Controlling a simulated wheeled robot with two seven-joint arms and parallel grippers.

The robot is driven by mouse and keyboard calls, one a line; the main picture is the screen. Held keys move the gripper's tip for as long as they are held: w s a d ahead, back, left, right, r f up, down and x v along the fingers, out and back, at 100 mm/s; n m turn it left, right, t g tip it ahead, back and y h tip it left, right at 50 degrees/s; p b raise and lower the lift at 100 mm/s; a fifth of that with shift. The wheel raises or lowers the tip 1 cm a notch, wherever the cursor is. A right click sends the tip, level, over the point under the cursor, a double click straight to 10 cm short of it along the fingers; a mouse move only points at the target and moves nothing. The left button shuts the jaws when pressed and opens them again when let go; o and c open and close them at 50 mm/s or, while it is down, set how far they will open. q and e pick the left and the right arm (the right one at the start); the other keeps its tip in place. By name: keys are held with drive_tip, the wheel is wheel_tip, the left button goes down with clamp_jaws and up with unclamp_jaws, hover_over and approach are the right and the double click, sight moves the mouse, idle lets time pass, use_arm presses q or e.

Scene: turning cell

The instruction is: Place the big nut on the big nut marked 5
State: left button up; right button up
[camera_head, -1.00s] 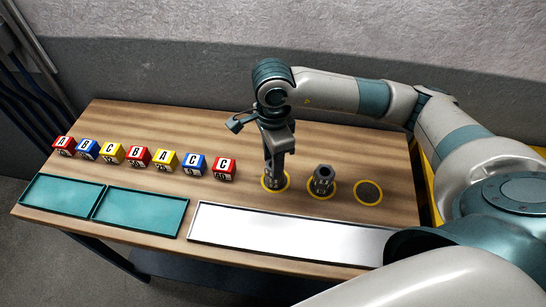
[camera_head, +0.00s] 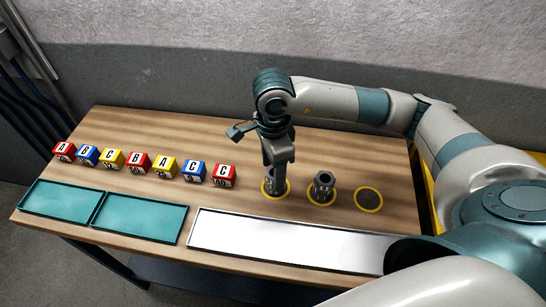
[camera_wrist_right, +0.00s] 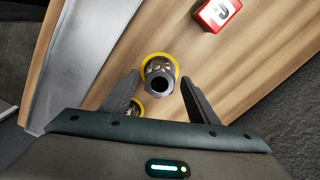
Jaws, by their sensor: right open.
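My right gripper (camera_head: 275,158) points down over the left yellow ring, its jaws at the upright stack of grey metal nuts (camera_head: 273,188) there. In the right wrist view the open fingers (camera_wrist_right: 159,78) stand on either side of this nut stack (camera_wrist_right: 158,68), with its dark hole facing the camera and gaps to both fingers. A second grey nut stack (camera_head: 323,186) stands on the middle yellow ring; part of it shows behind the left finger in the wrist view (camera_wrist_right: 135,110). I cannot read any number on the nuts. My left gripper is out of view.
A dark spot with a yellow ring (camera_head: 368,200) at the right is empty. A row of lettered cubes (camera_head: 139,161) stands left of the rings. Two teal trays (camera_head: 140,219) and a long white tray (camera_head: 285,240) lie along the front edge, empty. The back of the table is clear.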

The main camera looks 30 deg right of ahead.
drive_tip(key=shift+r, duration=0.3)
wheel_tip(320, 180, up, 12)
drive_tip(key=b, duration=0.4)
drive_tip(key=shift+d+f, duration=0.1)
drive_tip(key=shift+f, duration=0.1)
idle(0.4)
